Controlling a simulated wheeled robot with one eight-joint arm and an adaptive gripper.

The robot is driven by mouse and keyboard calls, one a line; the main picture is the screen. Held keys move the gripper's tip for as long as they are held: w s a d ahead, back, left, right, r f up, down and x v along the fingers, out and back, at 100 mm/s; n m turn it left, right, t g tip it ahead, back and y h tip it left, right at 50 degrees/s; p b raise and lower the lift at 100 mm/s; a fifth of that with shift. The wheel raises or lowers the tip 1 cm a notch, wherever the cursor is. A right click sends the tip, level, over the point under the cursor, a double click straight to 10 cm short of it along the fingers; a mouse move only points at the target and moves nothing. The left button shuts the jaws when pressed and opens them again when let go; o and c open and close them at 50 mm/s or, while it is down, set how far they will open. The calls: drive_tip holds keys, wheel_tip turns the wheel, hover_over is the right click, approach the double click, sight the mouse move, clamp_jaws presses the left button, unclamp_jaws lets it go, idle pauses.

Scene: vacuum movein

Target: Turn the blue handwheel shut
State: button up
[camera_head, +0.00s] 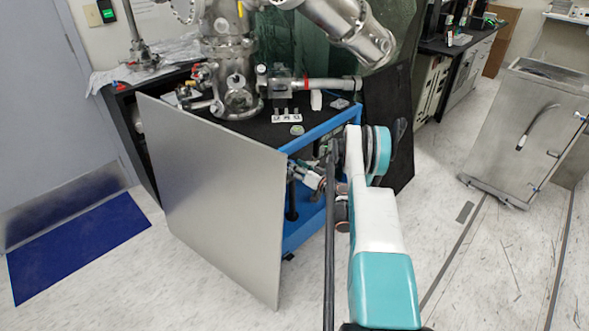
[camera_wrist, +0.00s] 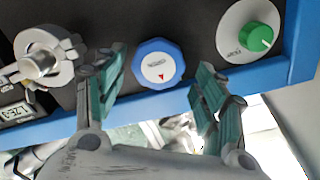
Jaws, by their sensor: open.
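The blue handwheel (camera_wrist: 158,50) shows in the wrist view on a dark surface with a blue edge. It has a scalloped blue rim, a pale centre with small lettering I cannot read, and a red pointer mark near its lower side. My gripper (camera_wrist: 162,62) is open, with one green-padded finger on the left of the wheel and one on the right. Gaps show between the pads and the rim, and I cannot tell the depth. In the head view my gripper (camera_head: 309,177) is at the blue-framed table's near side; I cannot make out the handwheel there.
A green knob (camera_wrist: 258,37) on a pale disc sits right of the wheel. A metal fitting (camera_wrist: 40,52) and a small numbered display (camera_wrist: 17,111) are at left. A large metal panel (camera_head: 210,200) stands left of my arm. Steel vacuum equipment (camera_head: 232,65) sits on the table.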

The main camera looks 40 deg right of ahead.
wheel_tip(320, 180, up, 9)
drive_tip(key=shift+r, duration=0.15)
drive_tip(key=shift+a, duration=0.1)
idle(0.4)
